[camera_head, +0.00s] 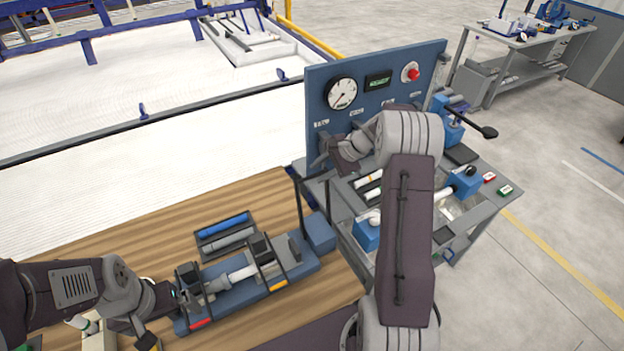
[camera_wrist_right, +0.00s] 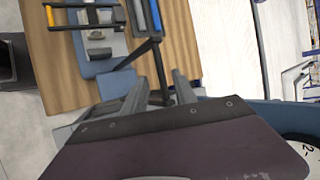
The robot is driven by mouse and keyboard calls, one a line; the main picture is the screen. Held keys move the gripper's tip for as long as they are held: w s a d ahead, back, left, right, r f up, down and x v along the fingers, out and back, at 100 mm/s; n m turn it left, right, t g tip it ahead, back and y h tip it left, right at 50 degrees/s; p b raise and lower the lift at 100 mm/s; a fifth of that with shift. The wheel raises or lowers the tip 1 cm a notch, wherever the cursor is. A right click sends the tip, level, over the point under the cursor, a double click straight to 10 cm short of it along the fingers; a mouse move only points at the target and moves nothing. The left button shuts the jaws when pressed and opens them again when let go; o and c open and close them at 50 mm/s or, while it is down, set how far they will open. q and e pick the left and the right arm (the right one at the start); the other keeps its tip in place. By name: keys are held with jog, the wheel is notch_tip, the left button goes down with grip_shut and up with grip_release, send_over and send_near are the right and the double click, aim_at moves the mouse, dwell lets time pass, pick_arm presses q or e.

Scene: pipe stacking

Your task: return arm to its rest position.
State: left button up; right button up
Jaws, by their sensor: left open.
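My right arm rises from the bottom right in the head view and bends over. Its gripper (camera_head: 328,157) is in front of the blue gauge panel (camera_head: 347,117). My left gripper (camera_head: 164,314) is open at the left end of the blue clamp fixture (camera_head: 305,273) on the wooden table. A pale pipe (camera_head: 240,274) lies in the fixture's clamps. I cannot tell whether the left fingers touch the fixture.
A dark tray (camera_head: 228,241) with a blue pipe (camera_head: 222,224) and a grey pipe lies behind the fixture. A grey bench (camera_head: 487,212) with blue fittings stands at the right. A dark post (camera_head: 299,207) rises near the table's right edge. The back-left wooden surface (camera_head: 130,247) is clear.

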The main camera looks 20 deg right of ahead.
jog(key=shift+s+d+r, duration=0.15)
jog(key=shift+r, duration=0.15)
